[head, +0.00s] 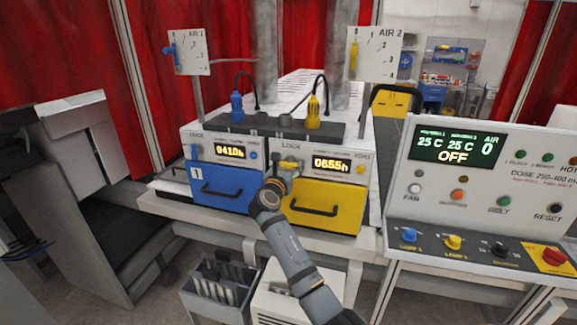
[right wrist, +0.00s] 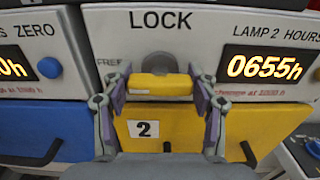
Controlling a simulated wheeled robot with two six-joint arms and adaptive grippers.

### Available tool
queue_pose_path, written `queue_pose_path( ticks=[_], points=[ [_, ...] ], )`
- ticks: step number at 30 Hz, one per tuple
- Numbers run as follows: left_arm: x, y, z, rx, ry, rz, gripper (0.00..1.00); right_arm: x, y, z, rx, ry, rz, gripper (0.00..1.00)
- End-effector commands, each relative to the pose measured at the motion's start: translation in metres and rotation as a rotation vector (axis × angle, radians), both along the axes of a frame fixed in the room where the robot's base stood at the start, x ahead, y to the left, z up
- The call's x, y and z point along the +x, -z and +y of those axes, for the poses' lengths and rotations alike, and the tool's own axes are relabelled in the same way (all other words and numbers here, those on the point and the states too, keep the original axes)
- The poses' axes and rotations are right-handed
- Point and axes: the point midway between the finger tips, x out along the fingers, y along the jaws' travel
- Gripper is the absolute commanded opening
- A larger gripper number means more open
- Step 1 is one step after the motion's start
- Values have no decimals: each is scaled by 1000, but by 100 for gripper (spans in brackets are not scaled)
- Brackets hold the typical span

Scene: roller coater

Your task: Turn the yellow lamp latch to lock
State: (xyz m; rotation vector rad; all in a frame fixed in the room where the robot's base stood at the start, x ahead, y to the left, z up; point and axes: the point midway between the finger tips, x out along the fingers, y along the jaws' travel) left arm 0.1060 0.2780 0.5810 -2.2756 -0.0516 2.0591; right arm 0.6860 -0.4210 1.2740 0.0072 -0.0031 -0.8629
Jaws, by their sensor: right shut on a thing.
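The yellow lamp latch (right wrist: 160,87) is on the front panel of the lamp 2 unit, above the yellow drawer (head: 325,205) marked 2. In the right wrist view it lies horizontally, with LOCK printed above it and FREE at its upper left, partly hidden. My right gripper (right wrist: 160,92) is shut on the latch, one finger at each end. In the head view the latch (head: 289,163) shows just above my right gripper (head: 279,177), which hides part of it. My left gripper is not in view.
The blue drawer (head: 222,188) with a blue latch (head: 194,151) is at the left. A control console (head: 480,185) with knobs and buttons stands at the right. Below are a grey bin (head: 215,295) and a white box (head: 280,305). Black drawer handles (head: 313,208) stick out.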

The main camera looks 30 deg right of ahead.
Motion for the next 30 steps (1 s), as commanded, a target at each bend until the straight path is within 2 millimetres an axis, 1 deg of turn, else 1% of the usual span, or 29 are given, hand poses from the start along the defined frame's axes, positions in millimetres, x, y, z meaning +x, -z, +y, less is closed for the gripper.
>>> queue_pose_path(
  ticks=[5,11,20,30],
  points=[
    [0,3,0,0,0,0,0,0,1,0,32,1,-36,28],
    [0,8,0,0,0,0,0,0,2,0,115,2,-132,28],
    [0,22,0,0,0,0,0,-1,2,-1,294,1,-346,28],
    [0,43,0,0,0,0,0,-1,4,-1,505,2,-593,28]
  ],
)
